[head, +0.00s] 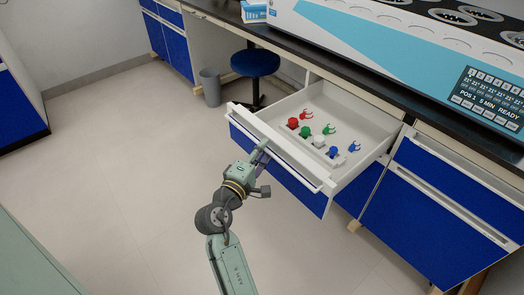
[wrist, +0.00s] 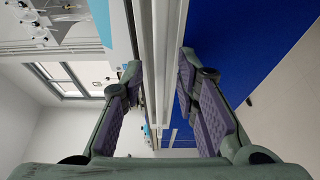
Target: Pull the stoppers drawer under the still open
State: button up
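The stoppers drawer (head: 262,125) under the still is pulled well out, and its white interior shows. Red, green, white and blue stoppers (head: 305,130) with small clips lie inside it. A white bar handle (head: 300,172) runs along its blue front. My gripper (head: 264,149) is at this handle, left of the drawer front's middle. In the wrist view my gripper's fingers (wrist: 162,75) stand on either side of a white rail (wrist: 158,45), with the blue front to the right. Whether both fingers press on the rail cannot be made out.
The still (head: 400,35) stands on the dark counter above the drawer. Closed blue drawers (head: 440,175) are at the right. A blue stool (head: 255,63) and grey bin (head: 210,85) stand behind the open drawer. The floor at left is clear.

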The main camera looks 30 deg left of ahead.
jog(key=shift+s, duration=0.1)
jog(key=s, duration=1.1)
jog(key=shift+s+d, duration=0.25)
jog(key=shift+s, duration=0.15)
